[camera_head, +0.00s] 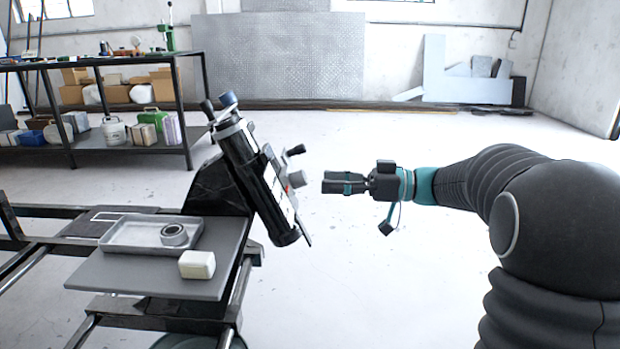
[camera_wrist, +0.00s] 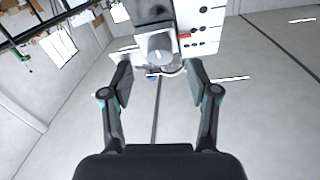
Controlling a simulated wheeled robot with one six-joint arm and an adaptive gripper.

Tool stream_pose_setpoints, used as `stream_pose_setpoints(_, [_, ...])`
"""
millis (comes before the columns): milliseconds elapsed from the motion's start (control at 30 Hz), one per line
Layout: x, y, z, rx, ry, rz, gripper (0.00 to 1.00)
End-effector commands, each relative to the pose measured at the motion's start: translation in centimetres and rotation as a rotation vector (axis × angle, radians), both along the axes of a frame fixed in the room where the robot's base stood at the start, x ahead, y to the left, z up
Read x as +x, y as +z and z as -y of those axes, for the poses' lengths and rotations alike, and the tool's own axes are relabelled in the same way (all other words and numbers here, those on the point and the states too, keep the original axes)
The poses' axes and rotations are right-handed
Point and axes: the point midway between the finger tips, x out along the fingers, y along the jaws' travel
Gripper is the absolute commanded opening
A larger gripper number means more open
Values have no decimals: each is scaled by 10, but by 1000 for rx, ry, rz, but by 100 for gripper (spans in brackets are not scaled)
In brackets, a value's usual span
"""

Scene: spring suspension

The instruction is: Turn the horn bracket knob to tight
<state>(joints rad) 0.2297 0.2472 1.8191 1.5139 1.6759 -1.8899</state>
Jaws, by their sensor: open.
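The spring suspension unit (camera_head: 245,165) is a dark tilted cylinder on a frame, with a pale plate on its right side. A grey round knob (camera_head: 296,179) sticks out from that plate toward my gripper. My gripper (camera_head: 326,182) is to the right of the knob, apart from it, pointing left at about its height. In the wrist view the knob (camera_wrist: 160,47) shows ahead, between the lines of the two fingers and beyond their tips. My gripper (camera_wrist: 160,85) is open and empty there. A red mark (camera_wrist: 184,36) lies beside the knob. Which knob is the horn bracket's I cannot tell.
A small black handle (camera_head: 296,150) sticks out above the grey knob. A blue-topped knob (camera_head: 228,99) is at the unit's top. A grey side table (camera_head: 130,275) holds a tray, a tape roll and a pale block. The floor right of the unit is clear.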

Motion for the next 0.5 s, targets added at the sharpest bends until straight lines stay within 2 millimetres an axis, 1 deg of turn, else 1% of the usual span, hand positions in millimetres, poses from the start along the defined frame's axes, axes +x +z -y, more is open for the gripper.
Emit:
stream_pose_setpoints(33, [1,2,-10,1,3,0,60])
stream_pose_setpoints(200, [3,1,-34,0,2,0,60])
stream_pose_setpoints(333, [5,1,-45,0,0,-1,60])
stream_pose_setpoints(500, [6,0,-50,0,-1,-1,60])
